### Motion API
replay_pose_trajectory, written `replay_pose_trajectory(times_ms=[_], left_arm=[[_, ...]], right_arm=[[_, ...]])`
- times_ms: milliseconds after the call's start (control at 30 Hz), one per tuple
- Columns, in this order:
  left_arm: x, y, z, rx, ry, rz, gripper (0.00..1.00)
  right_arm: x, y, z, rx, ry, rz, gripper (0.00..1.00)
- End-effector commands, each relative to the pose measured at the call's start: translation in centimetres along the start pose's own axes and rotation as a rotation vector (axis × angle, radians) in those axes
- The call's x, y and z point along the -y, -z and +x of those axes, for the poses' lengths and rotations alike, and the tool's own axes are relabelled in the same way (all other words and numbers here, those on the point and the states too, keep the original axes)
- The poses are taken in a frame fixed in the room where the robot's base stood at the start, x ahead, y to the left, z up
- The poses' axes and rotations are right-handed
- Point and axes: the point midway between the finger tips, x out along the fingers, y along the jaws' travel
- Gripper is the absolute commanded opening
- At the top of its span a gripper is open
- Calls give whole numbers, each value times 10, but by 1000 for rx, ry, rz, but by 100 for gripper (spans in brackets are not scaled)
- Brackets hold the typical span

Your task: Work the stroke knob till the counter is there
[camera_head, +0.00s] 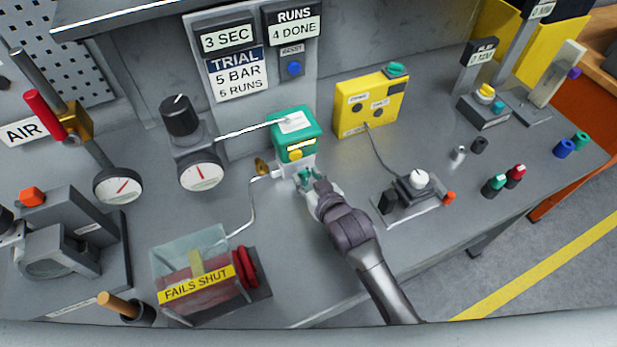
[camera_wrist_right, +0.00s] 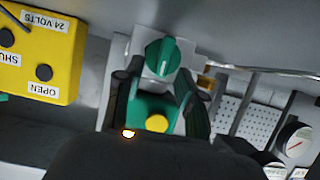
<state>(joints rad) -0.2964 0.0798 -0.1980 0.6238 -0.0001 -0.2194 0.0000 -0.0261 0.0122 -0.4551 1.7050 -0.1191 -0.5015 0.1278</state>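The counter (camera_head: 292,24) reads "RUNS 4 DONE". A green box with a yellow window (camera_head: 294,136) stands at the middle of the bench. A green knob (camera_wrist_right: 162,58) sits on a pale block at this box. My right gripper (camera_head: 311,181) is at the knob's front. In the wrist view its dark fingers (camera_wrist_right: 153,80) stand apart, one on each side of the knob, with a gap showing on the left. The left gripper is not in view.
A yellow box (camera_head: 369,105) with a cable stands right of the green box. A clear "FAILS SHUT" case (camera_head: 191,262), a gauge (camera_head: 200,178) and a black knob (camera_head: 179,115) are to the left. A small switch plate (camera_head: 411,205) lies right of my arm.

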Motion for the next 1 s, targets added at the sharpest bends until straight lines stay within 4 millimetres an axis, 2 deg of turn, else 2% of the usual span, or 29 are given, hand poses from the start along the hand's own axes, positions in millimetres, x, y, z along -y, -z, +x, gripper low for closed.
replay_pose_trajectory(times_ms=[67,300,667,1000], left_arm=[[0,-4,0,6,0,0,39],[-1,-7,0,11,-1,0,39],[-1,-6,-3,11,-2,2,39],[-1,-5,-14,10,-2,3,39]], right_arm=[[0,0,0,0,0,0,39],[0,0,0,0,0,0,0],[-1,0,-1,1,9,23,0],[-7,0,0,2,83,203,0]])
